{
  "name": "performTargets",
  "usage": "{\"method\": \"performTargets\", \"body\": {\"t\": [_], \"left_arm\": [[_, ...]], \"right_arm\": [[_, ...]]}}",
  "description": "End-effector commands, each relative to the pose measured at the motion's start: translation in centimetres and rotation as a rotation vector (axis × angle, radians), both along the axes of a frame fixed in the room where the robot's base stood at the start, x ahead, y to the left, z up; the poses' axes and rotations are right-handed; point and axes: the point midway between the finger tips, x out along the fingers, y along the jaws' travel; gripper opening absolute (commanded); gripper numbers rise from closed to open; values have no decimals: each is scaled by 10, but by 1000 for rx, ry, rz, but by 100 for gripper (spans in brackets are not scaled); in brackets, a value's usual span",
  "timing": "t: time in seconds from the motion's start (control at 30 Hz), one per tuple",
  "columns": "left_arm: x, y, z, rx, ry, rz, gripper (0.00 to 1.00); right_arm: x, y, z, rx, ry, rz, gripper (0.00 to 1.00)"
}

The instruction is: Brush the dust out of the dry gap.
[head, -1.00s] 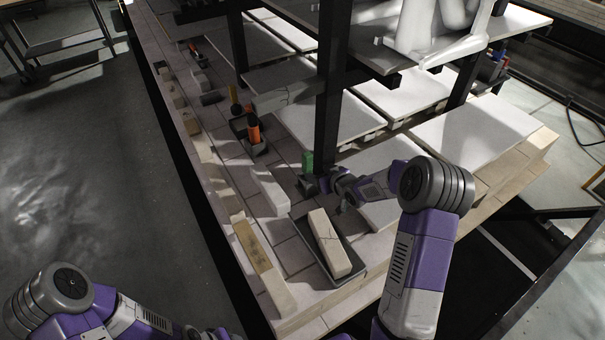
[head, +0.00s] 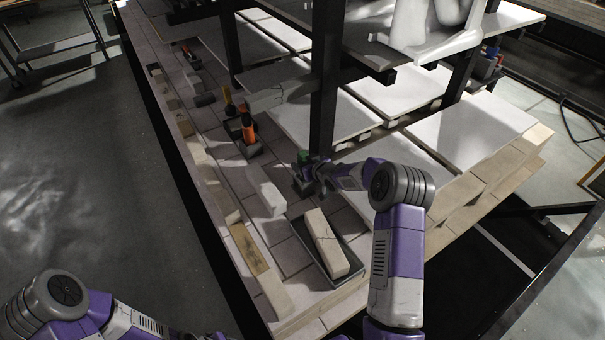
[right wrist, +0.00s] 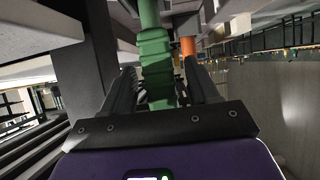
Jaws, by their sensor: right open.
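A green handle (head: 303,156) stands upright in a dark holder (head: 304,187) beside the black post. The tool's lower end is hidden. My right gripper (head: 312,172) is at this handle. In the right wrist view, the green handle (right wrist: 156,65) stands between the two open fingers (right wrist: 162,78); I cannot tell whether they touch it. I cannot tell which break in this row is the dry gap. My left gripper is out of view.
An orange handle (head: 247,128) stands in another dark holder (head: 250,149), with a yellow handle (head: 229,106) behind. A white brick (head: 267,192) and a dark tray (head: 351,262) holding a brick (head: 328,240) lie nearby. The black post (head: 325,100) rises close to my right gripper.

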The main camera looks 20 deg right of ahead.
Motion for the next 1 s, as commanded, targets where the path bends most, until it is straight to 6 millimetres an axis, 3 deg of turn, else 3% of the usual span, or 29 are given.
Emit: {"method": "performTargets", "body": {"t": [0.97, 1.0], "left_arm": [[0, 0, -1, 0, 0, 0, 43], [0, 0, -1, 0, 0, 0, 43]], "right_arm": [[0, 0, -1, 0, 1, 0, 60], [0, 0, -1, 0, 1, 0, 53]]}}
